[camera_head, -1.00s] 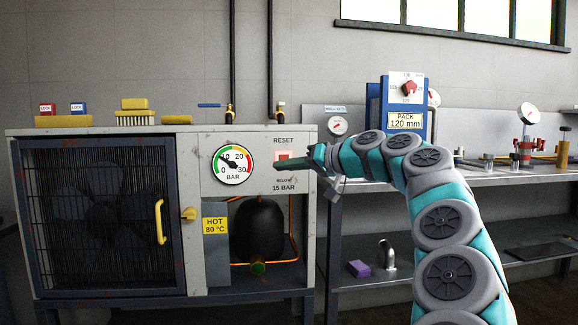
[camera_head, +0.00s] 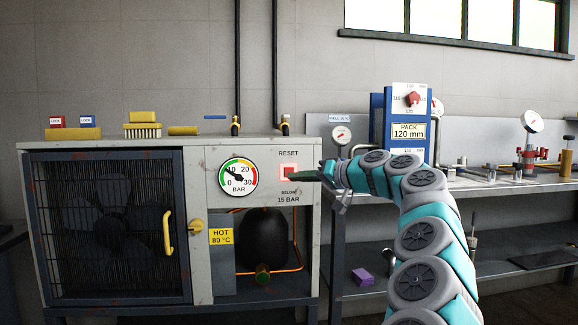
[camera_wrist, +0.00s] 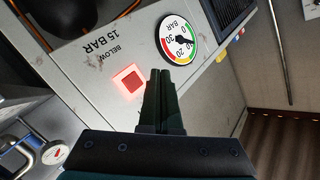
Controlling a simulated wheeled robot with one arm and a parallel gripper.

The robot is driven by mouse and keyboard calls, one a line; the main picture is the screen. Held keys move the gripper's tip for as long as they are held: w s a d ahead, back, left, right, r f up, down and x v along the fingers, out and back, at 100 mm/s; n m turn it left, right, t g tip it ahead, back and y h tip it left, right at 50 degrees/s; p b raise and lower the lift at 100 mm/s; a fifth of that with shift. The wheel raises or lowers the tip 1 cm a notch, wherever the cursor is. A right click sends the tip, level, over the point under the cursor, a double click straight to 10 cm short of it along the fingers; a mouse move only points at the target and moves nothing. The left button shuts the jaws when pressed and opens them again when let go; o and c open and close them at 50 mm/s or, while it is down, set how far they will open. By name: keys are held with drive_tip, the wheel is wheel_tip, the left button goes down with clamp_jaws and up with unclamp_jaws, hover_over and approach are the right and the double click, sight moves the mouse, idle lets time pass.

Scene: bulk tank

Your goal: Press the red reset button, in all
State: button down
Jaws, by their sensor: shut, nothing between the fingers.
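The red reset button (camera_head: 290,173) sits in a pale, red-lit square frame under the label RESET on the grey cabinet front (camera_head: 205,190). In the wrist view the button (camera_wrist: 131,82) shows just left of the fingertips, with a red glow around it. My gripper (camera_head: 296,178) is shut and empty, pointing left at the button's lower right side in the head view. It also shows in the wrist view (camera_wrist: 160,76). I cannot tell whether the fingertips touch the button. The pressure gauge (camera_head: 238,177) left of the button reads near 10 bar.
A yellow HOT 80 °C sign (camera_head: 221,236) and a black tank (camera_head: 265,238) are below. A mesh door with a yellow handle (camera_head: 167,222) fills the left. To the right stands a workbench (camera_head: 480,183) with a blue PACK 120 mm block (camera_head: 408,130) and fittings.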

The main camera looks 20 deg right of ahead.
drive_tip(key=shift+w+d+p, duration=0.25)
drive_tip(key=shift+w+p, duration=0.55)
drive_tip(key=shift+p, duration=0.15)
drive_tip(key=shift+w+d+p, duration=0.3)
drive_tip(key=shift+w+p, duration=0.55)
drive_tip(key=shift+p, duration=0.1)
drive_tip(key=shift+w+d+p, duration=0.25)
drive_tip(key=shift+w+p, duration=0.55)
drive_tip(key=shift+p, duration=0.15)
drive_tip(key=shift+w+r, duration=0.1)
drive_tip(key=shift+w+d+p, duration=0.1)
drive_tip(key=shift+w+p, duration=0.2)
drive_tip(key=shift+p, duration=0.1)
